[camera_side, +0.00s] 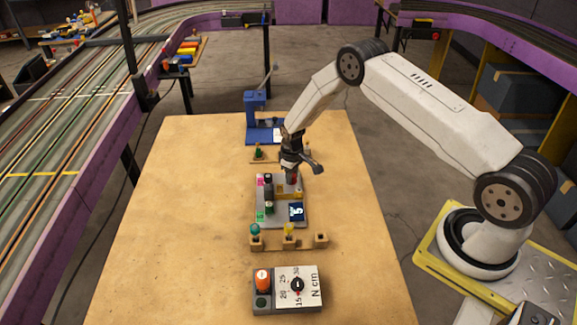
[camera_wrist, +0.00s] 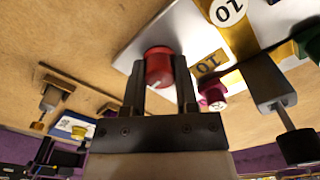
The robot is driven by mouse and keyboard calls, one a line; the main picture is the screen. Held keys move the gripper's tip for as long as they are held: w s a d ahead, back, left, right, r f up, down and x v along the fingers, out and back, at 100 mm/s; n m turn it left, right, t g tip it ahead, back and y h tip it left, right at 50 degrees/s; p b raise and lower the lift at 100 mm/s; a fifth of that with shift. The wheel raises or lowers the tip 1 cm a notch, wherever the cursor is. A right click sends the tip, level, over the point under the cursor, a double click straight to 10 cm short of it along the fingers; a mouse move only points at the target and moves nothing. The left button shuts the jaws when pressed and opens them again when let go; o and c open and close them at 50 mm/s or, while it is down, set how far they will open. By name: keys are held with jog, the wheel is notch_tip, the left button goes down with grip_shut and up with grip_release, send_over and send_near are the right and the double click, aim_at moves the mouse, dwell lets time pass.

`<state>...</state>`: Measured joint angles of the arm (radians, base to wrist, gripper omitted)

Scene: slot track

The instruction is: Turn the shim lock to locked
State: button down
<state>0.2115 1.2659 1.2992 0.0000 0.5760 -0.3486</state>
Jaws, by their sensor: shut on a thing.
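A light grey plate (camera_side: 282,218) lies on the wooden table and carries several small parts. My gripper (camera_side: 292,172) points down over its far right part. In the wrist view my gripper (camera_wrist: 159,80) is shut on a red knob (camera_wrist: 158,62), with one finger on each side of it. The knob also shows as a small red spot under the gripper in the side view (camera_side: 294,179). It may be the shim lock, but I see no lock label. The knob's turned position cannot be told.
A row of wooden holders with a teal (camera_side: 255,229) and a yellow knob (camera_side: 290,229) stands in front of the plate. A blue press (camera_side: 262,131) stands behind. The table's left side is clear.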

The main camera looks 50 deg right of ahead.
jog(key=shift+m, duration=0.9)
jog(key=shift+c, duration=1.9)
grip_release()
jog(key=shift+r, duration=0.1)
jog(key=shift+r, duration=3.8)
